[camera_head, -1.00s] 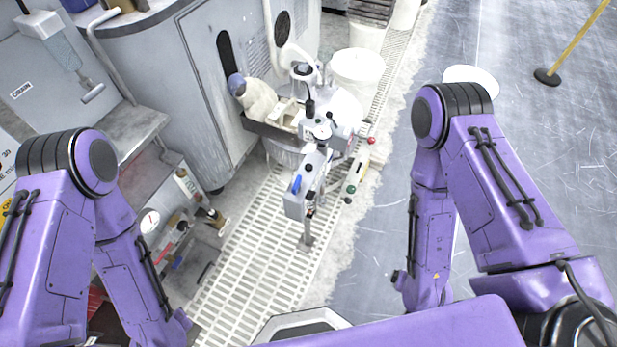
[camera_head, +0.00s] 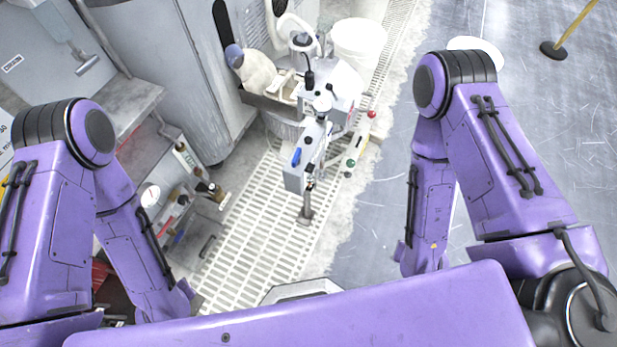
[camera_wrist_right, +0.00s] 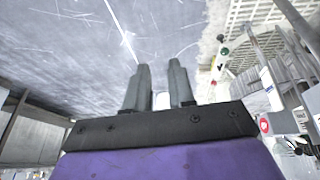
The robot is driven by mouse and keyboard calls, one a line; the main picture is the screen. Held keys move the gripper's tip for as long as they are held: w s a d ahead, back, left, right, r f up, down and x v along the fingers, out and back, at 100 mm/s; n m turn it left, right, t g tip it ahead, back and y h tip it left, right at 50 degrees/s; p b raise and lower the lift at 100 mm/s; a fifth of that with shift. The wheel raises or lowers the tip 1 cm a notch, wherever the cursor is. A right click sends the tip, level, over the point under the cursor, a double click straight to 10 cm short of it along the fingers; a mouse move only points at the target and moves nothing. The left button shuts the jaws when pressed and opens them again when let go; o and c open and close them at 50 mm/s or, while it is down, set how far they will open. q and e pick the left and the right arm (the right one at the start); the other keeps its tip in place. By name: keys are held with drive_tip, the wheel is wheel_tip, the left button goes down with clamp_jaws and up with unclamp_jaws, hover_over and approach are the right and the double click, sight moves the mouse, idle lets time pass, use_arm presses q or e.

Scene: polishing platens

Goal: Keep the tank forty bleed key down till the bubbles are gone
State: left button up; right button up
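No part can be made out for certain as the tank forty bleed key, and no bubbles can be seen. A grey and white apparatus on a post (camera_head: 308,165) stands on the floor grating in the head view, with a blue handle (camera_head: 296,157) on its side. A red knob (camera_head: 371,114) and a green knob (camera_head: 351,162) stick out to its right. My right gripper (camera_wrist_right: 160,66) shows in the right wrist view with its two fingers apart and nothing between them, away from the apparatus. My left gripper is outside the views.
A white bucket (camera_head: 357,48) stands behind the apparatus. A grey cabinet (camera_head: 165,70) and a cluttered bench (camera_head: 130,105) line the left side. The grating (camera_head: 240,255) in front and the scratched grey floor (camera_head: 530,130) at right are mostly clear. A yellow pole on a black base (camera_head: 552,50) stands far right.

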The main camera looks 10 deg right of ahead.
clamp_jaws()
idle(1.4)
